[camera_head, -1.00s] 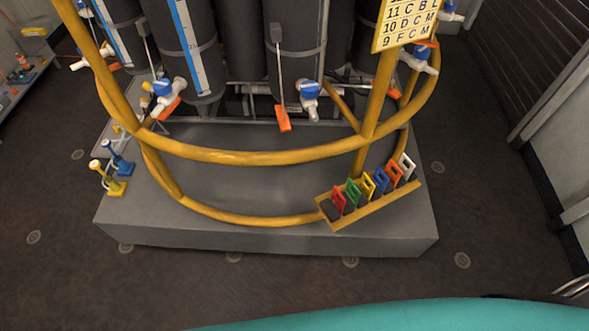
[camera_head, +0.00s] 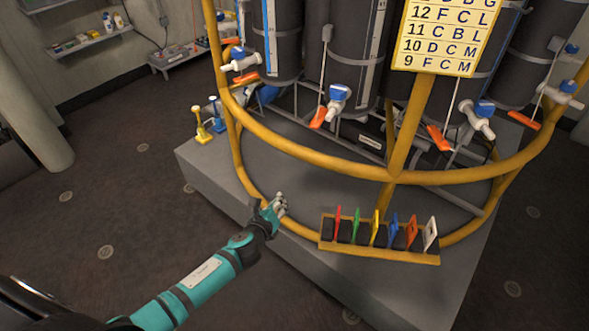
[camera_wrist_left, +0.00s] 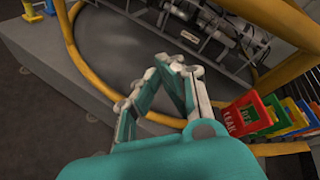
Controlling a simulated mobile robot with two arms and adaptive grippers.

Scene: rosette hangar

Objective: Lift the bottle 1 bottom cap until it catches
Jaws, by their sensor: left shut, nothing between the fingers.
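Several large dark grey bottles (camera_head: 352,65) stand inside a yellow ring frame. Orange tabs sit low beside them, one at front centre (camera_head: 318,117) and one to its right (camera_head: 438,138). Blue-topped white valves (camera_head: 337,99) sit near the tabs. No bottle number is readable, so I cannot tell which is bottle 1, and no bottom cap is clearly seen. My left gripper (camera_head: 278,205) is shut and empty at the lower yellow ring, apart from the bottles. Its closed fingers show in the left wrist view (camera_wrist_left: 170,65). My right gripper is out of view.
A yellow rack (camera_head: 380,254) of coloured tags stands right of my left gripper. The yellow frame rails (camera_head: 300,152) lie between it and the bottles. Yellow and blue small stands (camera_head: 201,126) are on the grey plinth's left corner. The floor at left is clear.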

